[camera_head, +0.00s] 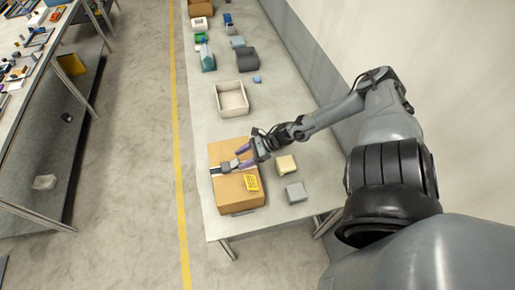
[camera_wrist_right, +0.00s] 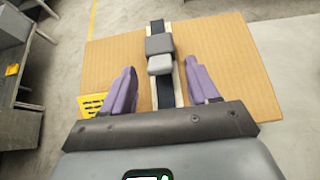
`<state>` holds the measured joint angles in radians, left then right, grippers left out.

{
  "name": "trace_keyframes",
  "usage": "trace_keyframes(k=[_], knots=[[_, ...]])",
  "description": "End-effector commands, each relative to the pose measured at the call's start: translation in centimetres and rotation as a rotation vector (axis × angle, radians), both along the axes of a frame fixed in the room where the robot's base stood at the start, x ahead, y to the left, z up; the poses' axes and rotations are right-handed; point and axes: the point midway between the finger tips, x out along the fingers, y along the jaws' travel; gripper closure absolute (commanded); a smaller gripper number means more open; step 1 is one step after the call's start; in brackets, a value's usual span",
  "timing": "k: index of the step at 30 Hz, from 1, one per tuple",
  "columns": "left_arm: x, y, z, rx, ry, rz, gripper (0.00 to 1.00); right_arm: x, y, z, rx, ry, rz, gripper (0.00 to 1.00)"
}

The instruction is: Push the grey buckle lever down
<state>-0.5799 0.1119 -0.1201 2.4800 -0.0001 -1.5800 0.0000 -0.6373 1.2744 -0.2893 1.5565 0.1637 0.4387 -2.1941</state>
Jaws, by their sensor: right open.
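A grey buckle (camera_head: 228,166) sits on a dark strap that crosses the top of a brown cardboard box (camera_head: 236,195). In the right wrist view the buckle shows a darker grey block (camera_wrist_right: 158,44) and a lighter grey block (camera_wrist_right: 160,65) joined to it; I cannot tell how far the lever stands up. The strap (camera_wrist_right: 165,97) runs toward me between my fingers. My right gripper (camera_head: 243,157) is open, with purple fingers spread either side of the strap. In the wrist view, its fingertips (camera_wrist_right: 160,68) flank the lighter block, apart from it. My left gripper is not in view.
A yellow label-like patch (camera_head: 251,183) is on the box. An open cream bin (camera_head: 232,98) stands behind, with more bins farther back. The table edge is close on the left.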

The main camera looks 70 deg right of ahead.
Motion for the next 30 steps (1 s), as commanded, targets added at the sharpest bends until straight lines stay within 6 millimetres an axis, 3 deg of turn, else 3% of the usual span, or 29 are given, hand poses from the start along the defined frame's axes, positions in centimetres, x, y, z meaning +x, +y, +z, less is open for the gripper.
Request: trace_keyframes(k=[15, 30], knots=[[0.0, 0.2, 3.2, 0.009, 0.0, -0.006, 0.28, -5.2, -3.0, 3.8, -0.001, 0.003, 0.001, 0.4], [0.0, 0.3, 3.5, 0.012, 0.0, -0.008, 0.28, -5.9, -3.5, 4.3, 0.0, -0.001, 0.001, 0.4]])
